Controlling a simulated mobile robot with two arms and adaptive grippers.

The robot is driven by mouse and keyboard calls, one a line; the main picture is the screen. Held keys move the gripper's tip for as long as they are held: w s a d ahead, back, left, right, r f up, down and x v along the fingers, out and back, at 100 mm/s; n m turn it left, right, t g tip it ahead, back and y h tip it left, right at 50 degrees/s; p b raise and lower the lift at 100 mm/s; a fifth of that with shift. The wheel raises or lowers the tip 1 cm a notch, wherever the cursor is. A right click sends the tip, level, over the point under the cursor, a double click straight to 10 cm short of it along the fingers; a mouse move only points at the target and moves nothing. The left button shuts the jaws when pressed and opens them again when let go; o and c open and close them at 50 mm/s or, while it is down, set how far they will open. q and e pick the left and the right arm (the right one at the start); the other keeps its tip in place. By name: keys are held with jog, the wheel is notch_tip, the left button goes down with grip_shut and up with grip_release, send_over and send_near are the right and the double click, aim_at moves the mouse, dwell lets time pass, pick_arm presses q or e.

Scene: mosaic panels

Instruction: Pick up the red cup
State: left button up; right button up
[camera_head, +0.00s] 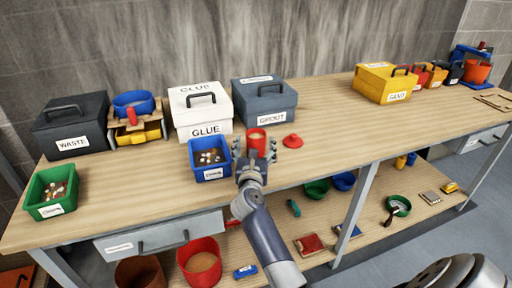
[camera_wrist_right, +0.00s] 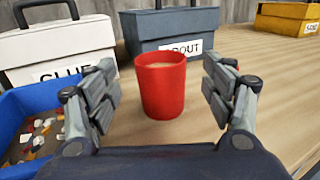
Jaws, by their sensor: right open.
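The red cup (camera_head: 256,135) stands upright on the wooden workbench (camera_head: 330,125), in front of the grey grout box (camera_head: 264,101). In the wrist view the cup (camera_wrist_right: 162,92) is centred, with a pale filling just visible inside its rim. My right gripper (camera_head: 254,158) is open at the near side of the cup. In the wrist view its two fingers (camera_wrist_right: 162,100) stand left and right of the cup, with visible gaps on both sides and nothing held. In the head view the gripper hides the cup's lower part. My left gripper is not in view.
The bench to the right is mostly clear up to the yellow sand box (camera_head: 384,84).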

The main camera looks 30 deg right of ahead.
aim_at(256, 134)
jog(key=shift+x, duration=3.15)
jog(key=c, duration=1.3)
